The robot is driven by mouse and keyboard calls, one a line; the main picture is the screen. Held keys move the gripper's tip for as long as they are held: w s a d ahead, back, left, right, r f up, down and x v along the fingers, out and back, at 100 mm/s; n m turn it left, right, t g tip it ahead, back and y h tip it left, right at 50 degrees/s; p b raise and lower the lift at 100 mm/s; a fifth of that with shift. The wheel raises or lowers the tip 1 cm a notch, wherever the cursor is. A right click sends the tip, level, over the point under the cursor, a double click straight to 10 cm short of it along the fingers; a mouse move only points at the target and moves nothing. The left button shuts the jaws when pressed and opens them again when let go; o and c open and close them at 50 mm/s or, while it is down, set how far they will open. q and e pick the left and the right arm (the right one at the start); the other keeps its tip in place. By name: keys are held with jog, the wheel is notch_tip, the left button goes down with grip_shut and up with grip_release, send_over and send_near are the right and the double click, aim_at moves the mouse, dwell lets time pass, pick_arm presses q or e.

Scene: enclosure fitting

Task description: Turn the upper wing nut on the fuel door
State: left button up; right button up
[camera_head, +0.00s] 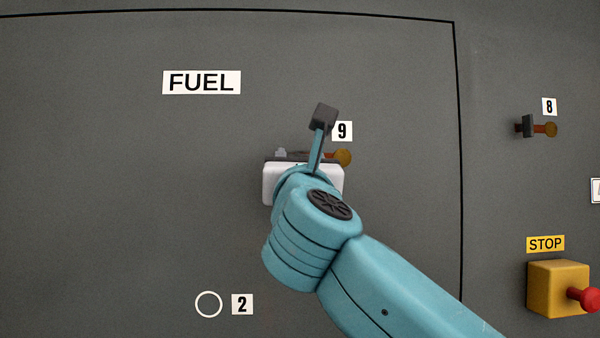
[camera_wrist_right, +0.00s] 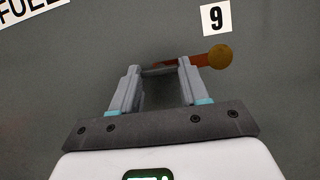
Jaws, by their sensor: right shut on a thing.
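The upper wing nut, beside label 9 on the grey fuel door (camera_head: 120,180), is mostly hidden by my right gripper in the head view. Its orange arm with a rounded end (camera_head: 343,157) sticks out to the right. The same orange end shows in the right wrist view (camera_wrist_right: 220,56), just right of the fingers. My right gripper (camera_wrist_right: 165,69) has its two grey fingers on either side of the nut, close to the door, and is shut on it. In the head view the right gripper (camera_head: 297,155) is partly covered by its own wrist. My left gripper is not in view.
A FUEL label (camera_head: 201,82) is at upper left. A white ring (camera_head: 208,304) with label 2 is below. Right of the door seam are a dark fitting with an orange arm (camera_head: 546,129) by label 8 and a yellow STOP box (camera_head: 557,288) with a red button.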

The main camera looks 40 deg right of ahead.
jog(key=m+g+h+p, duration=0.1)
jog(key=m+g, duration=0.1)
jog(key=m, duration=0.4)
jog(key=m+g+h+p, duration=0.1)
jog(key=m+g+p, duration=0.1)
jog(key=m, duration=0.5)
jog(key=r+m+g+h+p, duration=0.1)
jog(key=m+g+p, duration=0.1)
jog(key=m+g, duration=0.2)
jog(key=shift+w+a+m, duration=0.15)
jog(key=shift+a+m, duration=0.05)
jog(key=shift+m, duration=0.55)
jog(key=shift+w+a+m, duration=0.1)
jog(key=shift+a+m, duration=0.1)
jog(key=shift+m, duration=0.55)
jog(key=shift+m+p, duration=0.6)
jog(key=shift+p, duration=0.05)
jog(key=shift+f+g, duration=0.1)
jog(key=shift+g, duration=0.2)
jog(key=o, duration=1.1)
jog(key=shift+c, duration=0.2)
jog(key=shift+s, duration=0.1)
